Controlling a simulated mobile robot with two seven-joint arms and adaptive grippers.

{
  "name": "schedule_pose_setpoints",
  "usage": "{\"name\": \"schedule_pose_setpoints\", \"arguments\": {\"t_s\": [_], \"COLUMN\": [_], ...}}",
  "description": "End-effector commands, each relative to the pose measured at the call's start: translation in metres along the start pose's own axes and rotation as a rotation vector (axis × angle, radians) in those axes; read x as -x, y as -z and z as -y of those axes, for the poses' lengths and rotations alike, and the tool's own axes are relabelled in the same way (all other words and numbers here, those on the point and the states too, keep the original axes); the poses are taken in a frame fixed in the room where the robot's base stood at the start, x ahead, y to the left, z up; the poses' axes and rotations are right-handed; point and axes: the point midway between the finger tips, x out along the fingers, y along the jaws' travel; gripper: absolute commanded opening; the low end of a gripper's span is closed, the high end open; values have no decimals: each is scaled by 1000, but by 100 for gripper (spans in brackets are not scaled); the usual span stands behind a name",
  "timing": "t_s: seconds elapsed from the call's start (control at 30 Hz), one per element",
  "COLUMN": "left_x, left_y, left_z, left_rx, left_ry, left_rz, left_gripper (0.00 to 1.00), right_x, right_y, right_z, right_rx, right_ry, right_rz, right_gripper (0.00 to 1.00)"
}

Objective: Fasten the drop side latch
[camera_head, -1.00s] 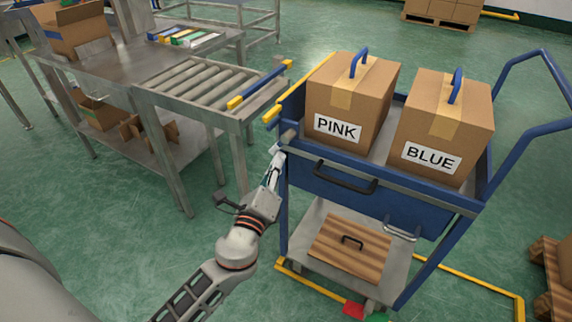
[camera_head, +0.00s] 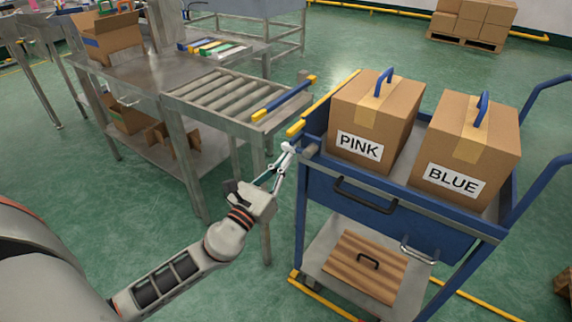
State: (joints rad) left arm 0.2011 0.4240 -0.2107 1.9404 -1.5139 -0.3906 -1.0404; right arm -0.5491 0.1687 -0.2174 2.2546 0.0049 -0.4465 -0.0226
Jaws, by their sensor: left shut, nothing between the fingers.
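The blue cart (camera_head: 325,197) stands at the right with its drop side panel facing me and a black handle (camera_head: 364,195) on it. The latch (camera_head: 306,149) seems to be the small grey part at the panel's upper left corner, but it is too small to make out its state. My left gripper (camera_head: 287,150) is shut and empty, with its tips close beside that corner. I cannot tell whether they touch it. My right gripper is not in view.
Boxes marked PINK (camera_head: 374,120) and BLUE (camera_head: 465,150) stand on the cart's top. A wooden lid (camera_head: 365,266) lies on its lower shelf. A roller table (camera_head: 225,98) stands close to the left of the cart. Green floor is free between my arm and the cart.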

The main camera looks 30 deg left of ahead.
Motion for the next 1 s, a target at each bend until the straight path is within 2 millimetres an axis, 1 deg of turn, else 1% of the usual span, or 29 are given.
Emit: {"name": "schedule_pose_setpoints", "arguments": {"t_s": [0.03, 0.3, 0.8, 0.9, 1.0], "left_x": [-1, -1, -1, -1, 0], "left_y": [-3, -5, -5, -2, 6], "left_z": [0, -2, -3, -3, -5], "left_rx": [-21, -85, -94, -94, -94], "left_ry": [6, 21, 23, 23, 23], "left_rz": [3, 1, -1, -2, -7], "left_gripper": [0, 0, 0, 0, 0], "right_x": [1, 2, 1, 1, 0], "right_y": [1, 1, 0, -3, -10], "right_z": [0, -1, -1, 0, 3], "right_rx": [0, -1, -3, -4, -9], "right_ry": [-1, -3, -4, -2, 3], "right_rz": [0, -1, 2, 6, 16], "right_gripper": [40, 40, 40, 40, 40]}}
